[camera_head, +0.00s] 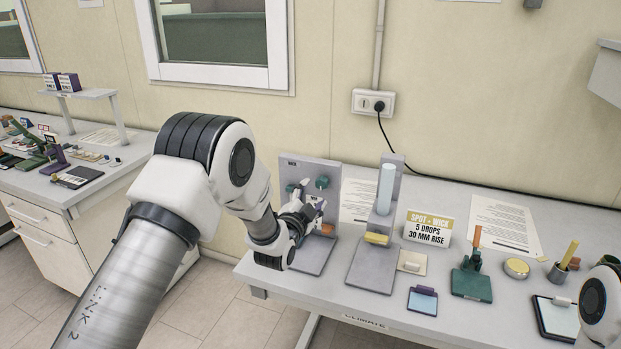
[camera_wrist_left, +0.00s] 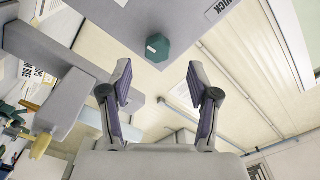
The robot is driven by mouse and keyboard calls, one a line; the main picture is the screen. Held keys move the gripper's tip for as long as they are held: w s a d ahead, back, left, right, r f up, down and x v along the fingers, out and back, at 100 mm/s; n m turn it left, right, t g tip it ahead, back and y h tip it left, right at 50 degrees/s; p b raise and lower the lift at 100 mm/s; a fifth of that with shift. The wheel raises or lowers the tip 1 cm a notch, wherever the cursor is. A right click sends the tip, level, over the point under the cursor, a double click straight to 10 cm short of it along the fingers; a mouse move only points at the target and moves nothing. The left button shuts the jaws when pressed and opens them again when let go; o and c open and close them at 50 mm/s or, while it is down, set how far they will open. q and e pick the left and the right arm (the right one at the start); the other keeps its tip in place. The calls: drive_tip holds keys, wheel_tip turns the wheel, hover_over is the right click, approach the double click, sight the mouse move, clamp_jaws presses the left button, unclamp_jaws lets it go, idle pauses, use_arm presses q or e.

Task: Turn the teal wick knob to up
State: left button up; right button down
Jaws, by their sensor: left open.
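A grey upright panel (camera_head: 330,166) marked WICK stands on the bench, and it also shows in the left wrist view (camera_wrist_left: 120,20). A teal faceted knob (camera_wrist_left: 158,47) sits on its face, just beyond my fingertips and roughly centred between them. In the head view a teal knob (camera_head: 322,182) shows on the panel, with another teal piece (camera_head: 290,187) to its left, partly behind my gripper. I cannot read the knob's setting. My left gripper (camera_wrist_left: 160,85) is open and empty, pointing at the panel, apart from the knob. My right gripper is out of view.
A grey stand with a clear tube (camera_head: 386,188) is right of the panel. A SPOT-WICK sign (camera_head: 429,228), a yellow round tin (camera_head: 516,268), a teal stamp-like stand (camera_head: 471,284) and a clipboard (camera_head: 556,318) lie further right. A side bench (camera_head: 60,190) is at left.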

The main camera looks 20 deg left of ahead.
sight(321, 185)
use_arm(q)
drive_tip(key=w, duration=0.1)
drive_tip(key=w+p, duration=0.1)
drive_tip(key=w+d, duration=0.1)
drive_tip(key=shift+d+r, duration=0.1)
drive_tip(key=shift+r, duration=0.3)
drive_tip(key=w, duration=0.2)
drive_tip(key=w+p, duration=0.1)
drive_tip(key=shift+a+f, duration=0.3)
drive_tip(key=shift+w+a+f, duration=0.2)
drive_tip(key=shift+w, duration=0.05)
drive_tip(key=shift+s+d+r, duration=0.1)
drive_tip(key=shift+d+r, duration=0.05)
drive_tip(key=shift+d, duration=0.15)
drive_tip(key=shift+c, duration=0.7)
drive_tip(key=c, duration=1)
